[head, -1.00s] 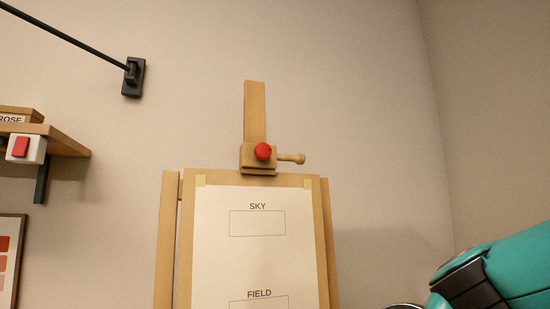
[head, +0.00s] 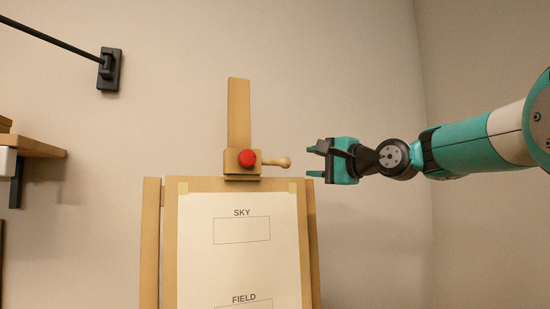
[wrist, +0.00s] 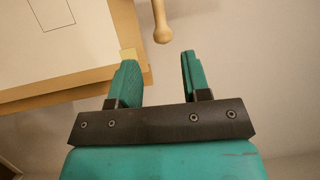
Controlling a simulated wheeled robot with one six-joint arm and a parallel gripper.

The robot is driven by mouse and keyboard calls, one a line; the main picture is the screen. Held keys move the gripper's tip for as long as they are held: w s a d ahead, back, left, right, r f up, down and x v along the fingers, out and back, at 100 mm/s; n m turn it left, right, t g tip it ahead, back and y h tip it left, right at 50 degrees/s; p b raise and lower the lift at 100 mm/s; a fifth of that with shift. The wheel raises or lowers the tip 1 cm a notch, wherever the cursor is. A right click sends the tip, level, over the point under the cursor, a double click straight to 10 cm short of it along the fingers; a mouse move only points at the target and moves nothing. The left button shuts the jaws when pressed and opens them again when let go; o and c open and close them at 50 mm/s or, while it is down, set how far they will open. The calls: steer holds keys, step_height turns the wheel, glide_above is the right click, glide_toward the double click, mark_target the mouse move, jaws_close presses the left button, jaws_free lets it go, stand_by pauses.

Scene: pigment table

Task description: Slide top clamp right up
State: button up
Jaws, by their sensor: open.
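The easel board (head: 170,243) holds a taped paper sheet (head: 240,260) marked SKY and FIELD. A wall shelf (head: 38,146) and a black wall bracket with a rod (head: 109,69) are at the left. The mast above the clamp is clear.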

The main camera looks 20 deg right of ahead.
mark_target(277, 161)
steer(key=p+x, duration=0.5)
steer(key=x, duration=0.7)
steer(key=shift+a+r, duration=0.1)
steer(key=shift+w+a+p, duration=0.2)
steer(key=shift+w+p, duration=0.1)
steer(key=shift+w, duration=0.3)
jaws_close()
